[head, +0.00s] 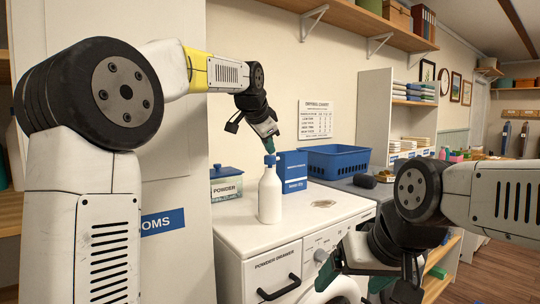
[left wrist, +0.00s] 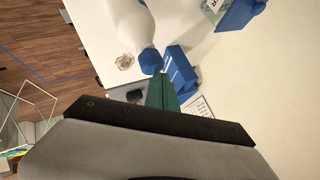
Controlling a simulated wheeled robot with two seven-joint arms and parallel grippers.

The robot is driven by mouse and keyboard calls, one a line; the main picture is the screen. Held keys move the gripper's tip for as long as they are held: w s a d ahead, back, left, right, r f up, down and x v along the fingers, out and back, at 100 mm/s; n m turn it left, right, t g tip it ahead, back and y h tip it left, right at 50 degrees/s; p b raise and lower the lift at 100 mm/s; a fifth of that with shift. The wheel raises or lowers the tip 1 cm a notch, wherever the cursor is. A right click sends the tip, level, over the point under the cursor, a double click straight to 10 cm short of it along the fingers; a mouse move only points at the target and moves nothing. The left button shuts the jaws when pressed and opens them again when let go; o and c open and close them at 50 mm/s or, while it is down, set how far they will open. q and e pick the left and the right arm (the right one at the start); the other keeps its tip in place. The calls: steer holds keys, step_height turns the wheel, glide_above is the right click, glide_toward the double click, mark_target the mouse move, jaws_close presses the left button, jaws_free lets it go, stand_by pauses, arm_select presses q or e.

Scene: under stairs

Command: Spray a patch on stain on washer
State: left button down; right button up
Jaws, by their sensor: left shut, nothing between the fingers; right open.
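A white bottle with a blue top (head: 270,196) stands upright on the white washer (head: 235,220). It also shows in the left wrist view (left wrist: 132,26). A brownish stain (head: 323,203) lies on the washer top, right of the bottle; it also shows in the left wrist view (left wrist: 125,62). My left gripper (head: 269,146) is shut and empty, its green fingertips pointing down just above the bottle's blue top. In the left wrist view its fingertips (left wrist: 161,80) are close to that top; I cannot tell whether they touch. My right gripper (head: 370,274) is open and empty in front of the washer.
A powder box (head: 226,188) with a blue lid stands behind the bottle. A blue box (head: 292,171) and a blue basket (head: 335,160) are further back. A dark object (head: 364,181) lies on the grey counter. The washer top around the stain is clear.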

mark_target(269, 156)
arm_select(q)
steer(key=shift+f, duration=0.15)
stand_by(0.3)
steer(key=shift+r, duration=0.55)
steer(key=shift+r, duration=3)
